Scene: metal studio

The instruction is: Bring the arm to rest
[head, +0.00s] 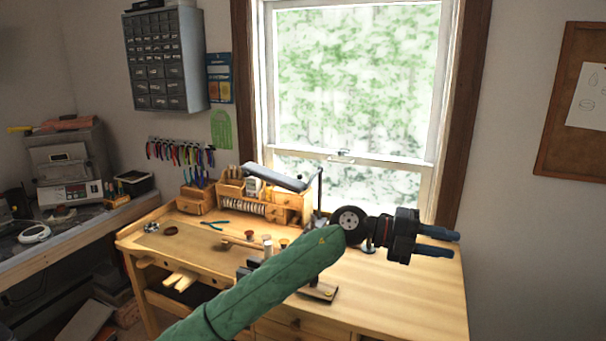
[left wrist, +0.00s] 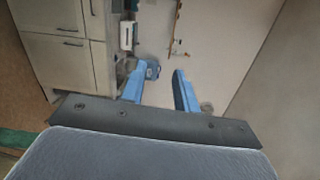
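My left arm in its green sleeve (head: 270,285) reaches up from the bottom of the head view. My left gripper (head: 456,244) is held out in front of the right part of the workbench, pointing right. Its two fingers are apart with nothing between them. The left wrist view shows the same open gripper (left wrist: 160,84) with blue fingers and a clear gap. My right gripper is in neither view.
The wooden workbench (head: 400,300) stands under the window, with pliers (head: 211,226) and small tools on it. A side bench (head: 85,230) is at the left. A drawer cabinet (head: 165,60) and a corkboard (head: 573,110) hang on the walls. The air right of the gripper is clear.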

